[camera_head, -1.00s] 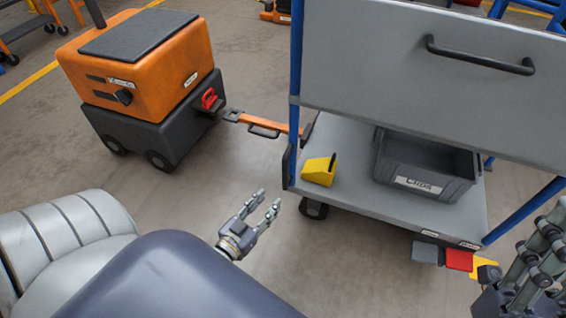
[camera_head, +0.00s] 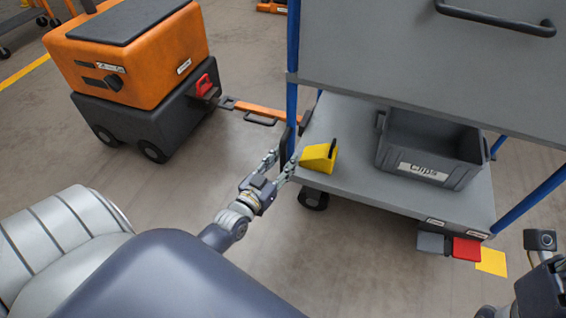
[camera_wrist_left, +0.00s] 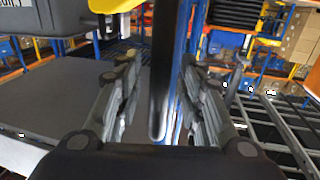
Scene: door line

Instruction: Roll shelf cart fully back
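The shelf cart (camera_head: 345,115) stands on the right, with blue posts, grey shelves and a black handle (camera_head: 490,15) on its upper panel. My left gripper (camera_head: 281,163) is at the cart's near left corner post. In the left wrist view its fingers (camera_wrist_left: 157,80) are apart on either side of a black upright grip (camera_wrist_left: 160,100). A gap shows, so I see no firm hold. Of my right arm, only a dark wrist part shows at the lower right edge; its fingers are out of frame.
An orange tugger (camera_head: 140,60) stands left, its orange tow bar (camera_head: 265,109) reaching the cart. A yellow wedge (camera_head: 317,158) and grey Clips bin (camera_head: 425,150) sit on the lower shelf. Floor in front is clear.

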